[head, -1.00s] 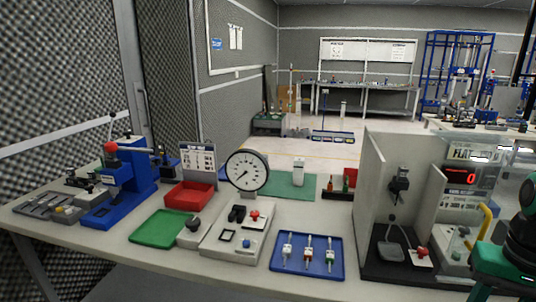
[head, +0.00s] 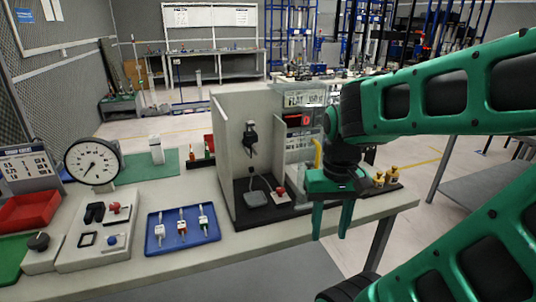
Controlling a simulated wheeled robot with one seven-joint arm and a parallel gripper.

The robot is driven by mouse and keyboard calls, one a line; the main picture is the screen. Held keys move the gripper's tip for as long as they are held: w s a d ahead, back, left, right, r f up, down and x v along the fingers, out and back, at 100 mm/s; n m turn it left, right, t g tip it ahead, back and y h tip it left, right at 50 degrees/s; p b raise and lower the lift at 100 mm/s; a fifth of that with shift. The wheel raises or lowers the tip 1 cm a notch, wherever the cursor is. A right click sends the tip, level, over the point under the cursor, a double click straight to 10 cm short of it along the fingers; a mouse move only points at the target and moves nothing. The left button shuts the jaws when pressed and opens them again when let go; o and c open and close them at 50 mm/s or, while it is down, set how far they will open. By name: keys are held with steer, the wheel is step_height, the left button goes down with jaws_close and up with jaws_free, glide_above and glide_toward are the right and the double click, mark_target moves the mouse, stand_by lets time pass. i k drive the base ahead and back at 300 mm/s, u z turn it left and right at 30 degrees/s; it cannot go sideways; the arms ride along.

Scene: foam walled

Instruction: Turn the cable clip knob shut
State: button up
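A grey-walled booth (head: 223,160) stands on the bench in the head view. A black fitting (head: 250,138) is fixed to its back wall, and it may be the cable clip; its knob is too small to make out. A grey pad (head: 256,200) lies on the dark booth floor, with a thin cable rising behind it. A red knob (head: 280,190) on a pale base sits right of the pad. My gripper (head: 332,228) is right of the booth, fingers pointing down and apart, with nothing between them. It touches none of these things.
A red digital display (head: 298,120) and a yellow bent handle (head: 318,153) stand between booth and gripper. Brass-coloured pieces (head: 385,178) sit at the bench's right end. A blue tray (head: 183,231) and a dial gauge (head: 92,161) are left of the booth.

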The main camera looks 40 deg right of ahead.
mark_target(280, 190)
steer(key=u, duration=1.15)
steer(key=k, duration=0.85)
steer(key=z, duration=1.6)
